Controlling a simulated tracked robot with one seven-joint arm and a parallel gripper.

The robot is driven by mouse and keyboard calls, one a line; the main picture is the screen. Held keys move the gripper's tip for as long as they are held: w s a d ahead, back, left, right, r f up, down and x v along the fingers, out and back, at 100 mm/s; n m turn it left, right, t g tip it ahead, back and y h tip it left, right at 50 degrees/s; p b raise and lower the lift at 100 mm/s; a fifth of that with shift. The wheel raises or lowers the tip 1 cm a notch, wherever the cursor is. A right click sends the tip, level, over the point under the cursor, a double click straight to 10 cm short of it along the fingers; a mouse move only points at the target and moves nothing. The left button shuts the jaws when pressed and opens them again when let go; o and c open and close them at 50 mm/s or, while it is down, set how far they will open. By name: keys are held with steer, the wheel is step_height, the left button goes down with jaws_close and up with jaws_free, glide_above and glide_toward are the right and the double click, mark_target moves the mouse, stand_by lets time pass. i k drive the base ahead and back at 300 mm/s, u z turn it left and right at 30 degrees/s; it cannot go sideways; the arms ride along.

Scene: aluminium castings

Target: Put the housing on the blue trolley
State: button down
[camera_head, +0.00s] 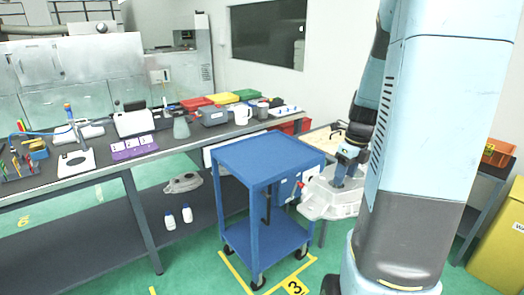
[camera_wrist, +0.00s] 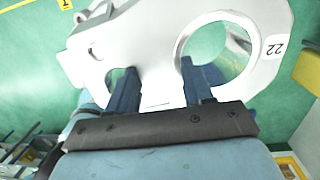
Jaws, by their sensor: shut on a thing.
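The housing is a light grey aluminium casting (camera_head: 328,200). In the head view it hangs below my gripper (camera_head: 347,172), just right of the blue trolley (camera_head: 262,160) and apart from its top in the picture. In the wrist view the housing (camera_wrist: 150,45) shows a large round opening and a "22" label. My gripper (camera_wrist: 162,88) is shut on it, with the two fingers at its openings. The trolley has a flat, empty blue top, a lower shelf and castors. My arm hides part of the housing's right side.
A long workbench (camera_head: 60,188) with bottles, boxes and tools runs along the left and behind the trolley. Another grey casting (camera_head: 183,183) lies on its lower shelf beside two white bottles (camera_head: 178,217). A yellow bin (camera_head: 497,250) stands at the right. Green floor is clear in front of the trolley.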

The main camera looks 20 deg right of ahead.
mark_target(266, 153)
steer(key=i, duration=1.5)
steer(key=z, duration=0.1)
